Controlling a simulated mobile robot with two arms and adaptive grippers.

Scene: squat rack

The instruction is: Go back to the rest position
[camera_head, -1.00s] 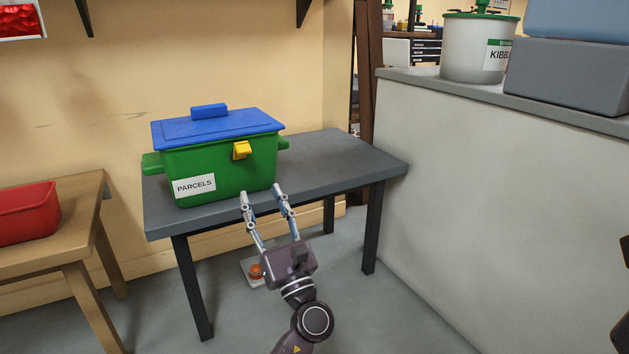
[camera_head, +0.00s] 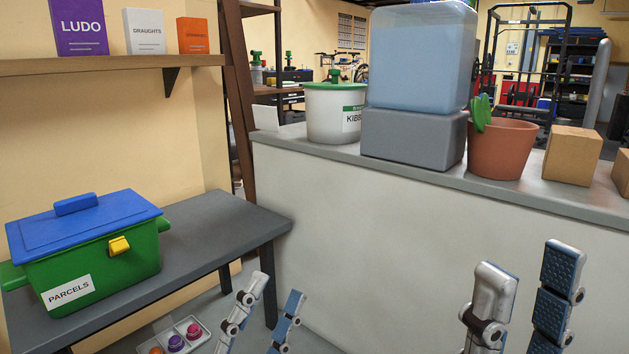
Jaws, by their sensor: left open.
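My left gripper (camera_head: 276,294) is at the bottom centre, in front of the grey table (camera_head: 212,225). Its two fingers stand apart with nothing between them. My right gripper (camera_head: 530,268) is at the bottom right, in front of the pale counter wall. Its fingers also stand apart and hold nothing. Both grippers point upward in the picture, and their lower parts are cut off by the bottom edge. The green parcels box (camera_head: 110,263) with its blue lid (camera_head: 85,222) shut stands on the table at the left, apart from both grippers.
The counter (camera_head: 350,225) bears a kibble bin (camera_head: 333,112), a grey box (camera_head: 414,138) under a blue translucent one (camera_head: 423,55), a potted cactus (camera_head: 502,150) and a cardboard box (camera_head: 572,156). A tray (camera_head: 203,325) with coloured items lies low beyond my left gripper. A shelf (camera_head: 110,65) holds game boxes.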

